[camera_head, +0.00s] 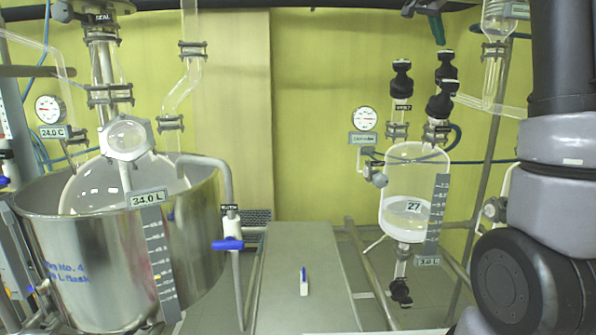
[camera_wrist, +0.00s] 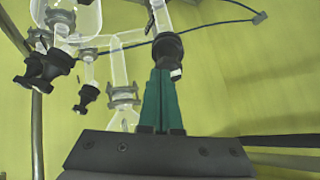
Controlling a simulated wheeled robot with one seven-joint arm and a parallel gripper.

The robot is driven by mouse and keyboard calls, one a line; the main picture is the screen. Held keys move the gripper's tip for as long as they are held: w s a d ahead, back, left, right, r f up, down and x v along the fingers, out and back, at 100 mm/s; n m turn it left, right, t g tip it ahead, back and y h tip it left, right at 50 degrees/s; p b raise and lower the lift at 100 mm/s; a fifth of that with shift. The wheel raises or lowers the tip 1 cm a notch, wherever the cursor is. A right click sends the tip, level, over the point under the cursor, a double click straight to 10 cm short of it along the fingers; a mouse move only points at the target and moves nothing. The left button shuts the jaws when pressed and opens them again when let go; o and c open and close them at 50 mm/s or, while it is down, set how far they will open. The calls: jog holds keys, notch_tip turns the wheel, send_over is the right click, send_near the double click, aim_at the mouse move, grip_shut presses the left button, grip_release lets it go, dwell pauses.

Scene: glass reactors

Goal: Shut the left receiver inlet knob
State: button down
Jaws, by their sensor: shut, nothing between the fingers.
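The glass receiver (camera_head: 398,178), marked 27, hangs at the right in the head view. Black knobs stand on its top: a left one (camera_head: 401,82), a far right one (camera_head: 445,66) and a near right one (camera_head: 439,106). Their labels are too small for me to tell which is the inlet. My gripper (camera_head: 438,40) has its teal fingers pointing down above the right knobs. In the wrist view my gripper (camera_wrist: 162,74) is shut and empty. Its tips overlap a black knob (camera_wrist: 167,48) in the picture; I cannot tell whether they touch.
A steel vessel (camera_head: 120,265) with a glass flask and a blue-handled valve (camera_head: 228,244) stands at left. A grey bench (camera_head: 300,250) runs between. Glass tubes and more black knobs (camera_wrist: 42,68) fill the wrist view's left; its right is mostly clear wall.

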aim_at(440, 52)
jog(key=shift+w+d+f, duration=0.3)
jog(key=shift+w+f, duration=0.05)
jog(key=shift+f, duration=0.35)
jog(key=shift+w+d+f, duration=0.25)
jog(key=shift+w+f, duration=0.1)
jog(key=shift+f, duration=0.4)
jog(key=shift+w+d+f, duration=0.3)
jog(key=shift+w+f, duration=0.05)
jog(key=shift+f, duration=0.35)
jog(key=shift+w+d+r, duration=0.15)
jog(key=shift+w+a, duration=0.25)
jog(key=shift+w, duration=0.05)
jog(key=shift+w+a+r, duration=0.25)
jog(key=shift+w+a, duration=0.05)
jog(key=shift+w, duration=0.35)
jog(key=shift+w+r, duration=0.15)
jog(key=shift+w, duration=0.2)
jog(key=shift+a, duration=0.1)
